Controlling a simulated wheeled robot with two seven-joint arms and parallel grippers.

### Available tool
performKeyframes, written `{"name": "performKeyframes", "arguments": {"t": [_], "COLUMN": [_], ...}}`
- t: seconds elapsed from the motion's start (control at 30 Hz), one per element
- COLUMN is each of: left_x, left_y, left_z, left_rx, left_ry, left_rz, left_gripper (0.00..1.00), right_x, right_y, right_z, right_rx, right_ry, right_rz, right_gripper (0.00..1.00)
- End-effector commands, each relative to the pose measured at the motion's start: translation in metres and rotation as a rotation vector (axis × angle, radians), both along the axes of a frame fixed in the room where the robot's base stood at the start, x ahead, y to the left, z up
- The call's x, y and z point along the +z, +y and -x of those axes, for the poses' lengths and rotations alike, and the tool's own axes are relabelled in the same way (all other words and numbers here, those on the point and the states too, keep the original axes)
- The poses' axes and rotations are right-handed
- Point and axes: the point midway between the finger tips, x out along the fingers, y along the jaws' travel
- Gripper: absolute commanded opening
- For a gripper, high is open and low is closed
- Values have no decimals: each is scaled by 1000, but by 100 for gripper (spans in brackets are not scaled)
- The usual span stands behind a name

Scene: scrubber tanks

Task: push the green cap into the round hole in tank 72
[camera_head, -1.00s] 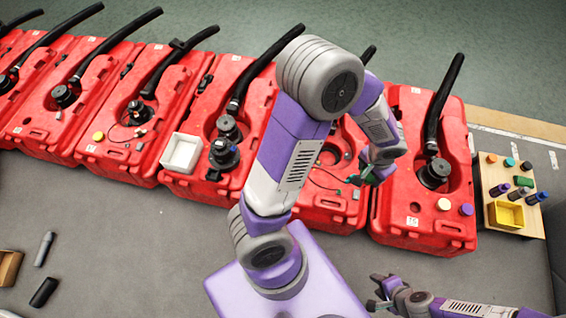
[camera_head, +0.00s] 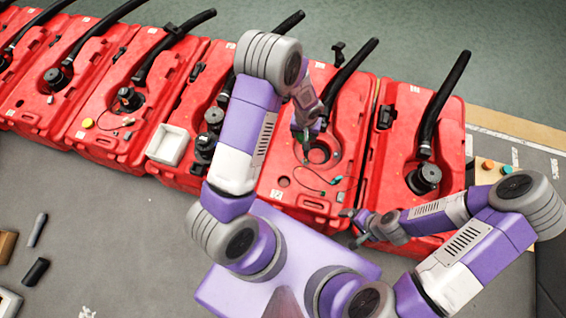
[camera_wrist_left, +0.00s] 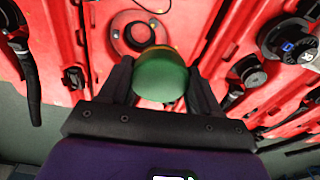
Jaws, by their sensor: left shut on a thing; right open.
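My left gripper (camera_head: 304,136) is shut on the green cap (camera_wrist_left: 160,76), which sits between the two black fingers in the left wrist view. The gripper hangs over a red tank (camera_head: 285,182) in the head view; I cannot read its number. The round hole (camera_wrist_left: 138,35) with its ring shows just beyond the cap in the left wrist view. The cap is apart from the hole in that picture; its height above the tank is hard to judge. My right gripper (camera_head: 356,222) is open and empty near the front of the tanks.
More red tanks with black hoses stand to both sides. A thin cable with a green end (camera_head: 335,180) lies on the tank's front part. A white box (camera_head: 168,146) sits on a tank to the left. A wooden board (camera_head: 490,170) is partly hidden behind my right arm.

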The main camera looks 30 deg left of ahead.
Motion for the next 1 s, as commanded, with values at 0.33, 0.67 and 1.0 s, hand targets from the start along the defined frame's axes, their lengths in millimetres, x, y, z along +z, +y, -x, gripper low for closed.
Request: {"name": "performKeyframes", "arguments": {"t": [0.33, 0.67, 1.0], "left_x": [-133, -238, -270], "left_y": [28, 39, 38], "left_z": [6, 52, 72], "left_rx": [265, 405, 438], "left_ry": [3, -18, -25], "left_rz": [-34, -33, -20], "left_gripper": [34, 34, 34], "right_x": [26, 44, 46], "right_y": [0, 0, 0], "right_z": [0, 0, 0], "right_rx": [1, 1, 1], "right_ry": [-1, -1, -1], "right_rz": [0, 0, 0], "right_gripper": [92, 92, 92]}}
